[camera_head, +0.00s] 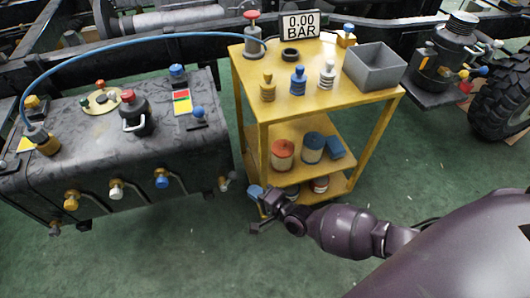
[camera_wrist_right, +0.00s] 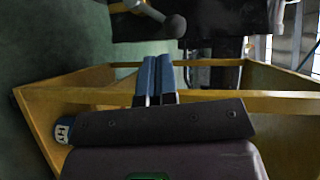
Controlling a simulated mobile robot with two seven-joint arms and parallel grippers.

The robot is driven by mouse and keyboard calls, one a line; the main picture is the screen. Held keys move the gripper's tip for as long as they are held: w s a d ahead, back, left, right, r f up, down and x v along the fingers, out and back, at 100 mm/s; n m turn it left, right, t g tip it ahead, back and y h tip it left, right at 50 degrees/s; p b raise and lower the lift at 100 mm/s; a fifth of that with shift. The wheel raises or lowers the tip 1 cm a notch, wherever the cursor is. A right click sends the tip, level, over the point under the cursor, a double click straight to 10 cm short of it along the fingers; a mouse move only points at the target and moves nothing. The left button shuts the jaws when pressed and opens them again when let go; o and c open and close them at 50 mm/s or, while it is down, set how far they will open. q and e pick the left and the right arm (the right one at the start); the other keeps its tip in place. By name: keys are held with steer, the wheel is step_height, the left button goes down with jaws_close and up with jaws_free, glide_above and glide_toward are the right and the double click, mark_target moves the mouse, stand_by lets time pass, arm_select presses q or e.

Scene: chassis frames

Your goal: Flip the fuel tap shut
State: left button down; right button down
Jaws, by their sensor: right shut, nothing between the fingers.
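A dark grey tank (camera_head: 95,160) stands at the left with several small taps along its front side. These include a yellow-knobbed tap (camera_head: 71,201), a white-knobbed tap (camera_head: 115,189) and a blue-knobbed tap (camera_head: 161,181). I cannot tell which part is the fuel tap. A grey knob (camera_head: 224,183) sits at the tank's right front corner. My right gripper (camera_head: 254,191) is shut and empty, just right of that knob and apart from it. In the right wrist view its blue fingers (camera_wrist_right: 155,78) are together, with a grey rounded knob (camera_wrist_right: 175,26) beyond them. My left gripper is out of view.
A yellow shelf cart (camera_head: 245,65) stands behind my right gripper, close to it, carrying bottles, cans and a grey bin (camera_head: 375,67). A blue hose (camera_head: 140,40) arches from tank to cart. Green floor (camera_head: 150,255) lies open in front of the tank.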

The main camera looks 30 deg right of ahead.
mark_target(234, 178)
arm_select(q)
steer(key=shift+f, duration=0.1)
arm_select(e)
steer(key=shift+w+a+r, duration=0.1)
steer(key=shift+w+a, duration=0.15)
steer(key=shift+w, duration=0.5)
steer(key=shift+w+a+r, duration=0.1)
steer(key=shift+w+a, duration=0.1)
steer(key=shift+w, duration=0.55)
steer(key=shift+w+a+r, duration=0.1)
steer(key=shift+w+a, duration=0.15)
steer(key=shift+w, duration=0.5)
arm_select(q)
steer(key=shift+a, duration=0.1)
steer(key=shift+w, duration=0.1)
arm_select(e)
steer(key=shift+w+a+r, duration=0.1)
steer(key=shift+a+r, duration=0.05)
steer(key=shift+r, duration=0.2)
arm_select(q)
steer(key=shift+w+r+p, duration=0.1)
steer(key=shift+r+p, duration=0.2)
steer(key=shift+p, duration=0.1)
arm_select(e)
steer(key=shift+n, duration=0.3)
